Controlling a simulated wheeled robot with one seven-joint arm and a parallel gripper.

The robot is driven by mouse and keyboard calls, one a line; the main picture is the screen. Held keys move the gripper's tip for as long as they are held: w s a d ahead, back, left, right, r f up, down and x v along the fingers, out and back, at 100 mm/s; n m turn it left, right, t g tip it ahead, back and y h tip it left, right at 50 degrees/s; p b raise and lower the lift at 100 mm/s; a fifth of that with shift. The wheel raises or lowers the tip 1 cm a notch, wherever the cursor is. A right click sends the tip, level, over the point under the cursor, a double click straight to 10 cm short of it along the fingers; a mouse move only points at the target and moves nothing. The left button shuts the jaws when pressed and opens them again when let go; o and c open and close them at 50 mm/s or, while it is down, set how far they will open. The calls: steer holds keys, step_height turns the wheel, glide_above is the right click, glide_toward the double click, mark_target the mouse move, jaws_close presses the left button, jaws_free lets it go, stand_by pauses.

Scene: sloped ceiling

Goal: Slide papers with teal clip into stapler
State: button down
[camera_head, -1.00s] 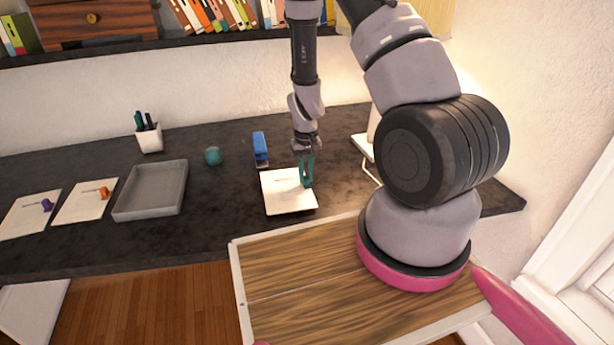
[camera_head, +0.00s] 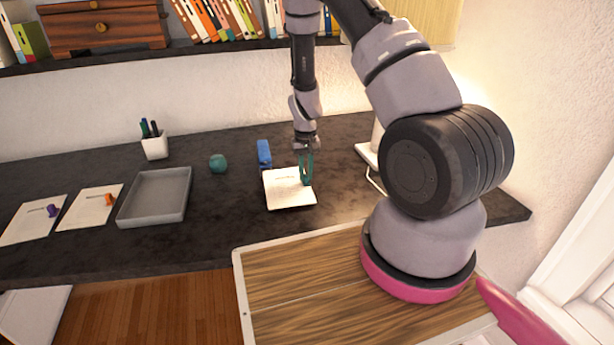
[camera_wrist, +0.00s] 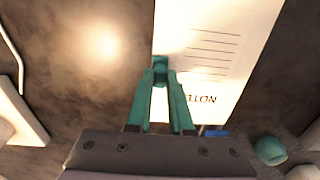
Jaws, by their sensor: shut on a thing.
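The white papers (camera_head: 284,189) lie at or just above the dark desktop, level, with printed lines and a "NOTE" heading in the wrist view (camera_wrist: 215,45). My gripper (camera_head: 306,180) has teal fingers and is shut on the small teal clip (camera_wrist: 159,72) at the papers' edge; the fingers mostly hide the clip in the head view. The blue stapler (camera_head: 264,152) stands just behind the papers' far edge. A bit of it shows in the wrist view (camera_wrist: 216,133) beyond the NOTE end. Whether the papers' edge touches it or is inside its mouth, I cannot tell.
A grey tray (camera_head: 154,197) sits left, with orange-clipped papers (camera_head: 92,207) and purple-clipped papers (camera_head: 32,220) beyond it. A teal ball-like object (camera_head: 217,163) and a pen cup (camera_head: 154,146) stand behind. A white lamp base (camera_head: 368,155) is close on the right.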

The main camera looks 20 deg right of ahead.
steer(key=shift+w+d, duration=0.15)
steer(key=shift+w, duration=1.55)
steer(key=c, duration=0.7)
jaws_free()
steer(key=shift+c, duration=0.2)
step_height(320, 180, up, 11)
steer(key=shift+f, duration=0.15)
